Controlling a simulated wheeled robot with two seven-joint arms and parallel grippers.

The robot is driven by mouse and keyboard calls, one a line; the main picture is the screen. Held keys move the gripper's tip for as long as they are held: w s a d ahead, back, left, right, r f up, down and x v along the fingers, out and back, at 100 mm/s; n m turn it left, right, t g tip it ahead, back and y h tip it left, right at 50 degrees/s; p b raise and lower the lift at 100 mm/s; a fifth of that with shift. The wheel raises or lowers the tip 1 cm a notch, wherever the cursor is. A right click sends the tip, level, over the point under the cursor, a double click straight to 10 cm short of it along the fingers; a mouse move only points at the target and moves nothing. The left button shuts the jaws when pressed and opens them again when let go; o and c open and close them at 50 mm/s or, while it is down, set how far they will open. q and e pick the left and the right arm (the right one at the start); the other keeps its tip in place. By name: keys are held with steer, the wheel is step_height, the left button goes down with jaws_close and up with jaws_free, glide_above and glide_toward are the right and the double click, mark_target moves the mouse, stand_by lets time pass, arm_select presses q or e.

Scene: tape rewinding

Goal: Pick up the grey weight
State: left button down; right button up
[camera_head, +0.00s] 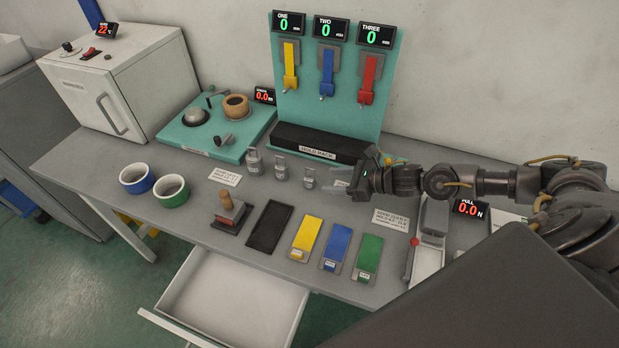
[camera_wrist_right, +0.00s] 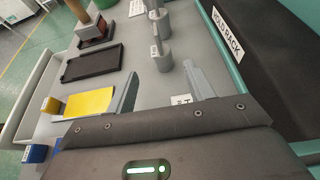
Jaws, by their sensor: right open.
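Several grey metal weights stand in a row on the table in front of the hold rack: a larger one (camera_head: 254,160), a middle one (camera_head: 281,168) and a small one (camera_head: 309,178) nearest my gripper. In the right wrist view the nearest weight (camera_wrist_right: 162,57) stands upright just beyond the fingertips, roughly in line with the gap. My right gripper (camera_head: 328,176) reaches in from the right, low over the table, open and empty; its two fingers also show in the right wrist view (camera_wrist_right: 160,78). My left gripper is not in view.
The black hold rack (camera_head: 318,144) runs behind the weights. A black tray (camera_head: 269,226) and yellow, blue and green strips (camera_head: 337,246) lie in front. A stamp (camera_head: 229,212) stands left of them. A drawer (camera_head: 234,300) hangs open below the front edge.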

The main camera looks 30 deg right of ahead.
mark_target(310, 179)
steer(key=shift+w+a+f, duration=0.15)
steer(key=shift+w+a, duration=0.05)
steer(key=shift+a, duration=0.05)
steer(key=shift+w+a+p, duration=0.25)
steer(key=shift+w+p, duration=0.1)
steer(key=shift+p, duration=0.15)
steer(key=p+x, duration=0.2)
steer(key=x, duration=0.1)
steer(key=shift+w, duration=0.4)
steer(key=shift+w+a+f, duration=0.25)
steer(key=shift+a, duration=0.05)
jaws_close()
